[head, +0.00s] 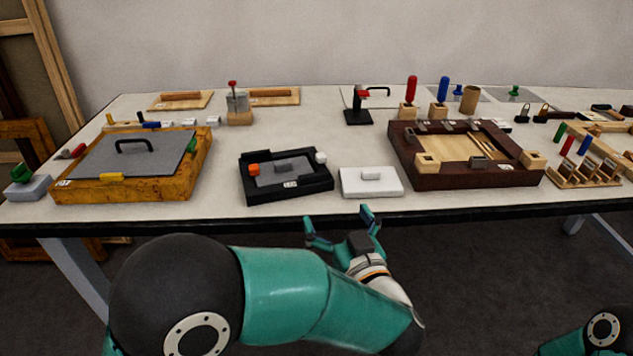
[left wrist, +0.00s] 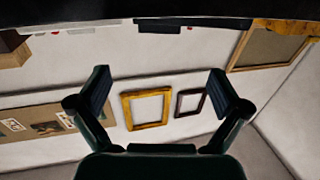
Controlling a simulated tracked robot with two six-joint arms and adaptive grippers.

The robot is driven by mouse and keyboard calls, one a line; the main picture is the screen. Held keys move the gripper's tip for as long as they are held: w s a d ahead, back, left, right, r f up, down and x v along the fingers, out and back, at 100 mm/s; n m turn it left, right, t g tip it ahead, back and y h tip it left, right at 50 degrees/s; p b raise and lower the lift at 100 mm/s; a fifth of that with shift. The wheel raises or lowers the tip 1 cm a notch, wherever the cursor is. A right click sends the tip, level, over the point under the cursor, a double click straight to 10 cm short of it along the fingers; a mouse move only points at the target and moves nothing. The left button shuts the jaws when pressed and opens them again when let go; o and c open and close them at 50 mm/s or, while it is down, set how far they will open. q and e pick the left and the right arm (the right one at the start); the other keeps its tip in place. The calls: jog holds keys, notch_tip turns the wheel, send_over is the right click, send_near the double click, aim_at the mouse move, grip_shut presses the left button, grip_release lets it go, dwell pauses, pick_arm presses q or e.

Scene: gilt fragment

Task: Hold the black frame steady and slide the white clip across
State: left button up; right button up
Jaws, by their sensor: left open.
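The black frame (head: 265,192) lies flat near the table's front edge, left of the middle in the head view. A white clip (head: 320,158) is on the frame's right rim near the back corner, and an orange clip (head: 254,169) is on the left side. My left gripper (head: 340,225) is open and empty in front of the table edge, nearer to me than the frame and apart from it. Its two spread fingers also show in the left wrist view (left wrist: 160,88). My right gripper is out of view.
A white plate (head: 371,187) lies just right of the frame. A yellow frame (head: 190,171) with a grey lid is to the left, a dark brown frame (head: 470,178) to the right. Several hand tools stand behind. Bare tabletop (head: 300,130) shows behind the black frame.

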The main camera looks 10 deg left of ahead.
aim_at(315, 177)
pick_arm(q)
jog(key=x, duration=1.3)
jog(key=shift+w+a, duration=0.15)
jog(key=shift+w, duration=0.1)
jog(key=shift+c, duration=0.2)
jog(key=c, duration=1.3)
jog(key=o, duration=1.3)
jog(key=c, duration=0.9)
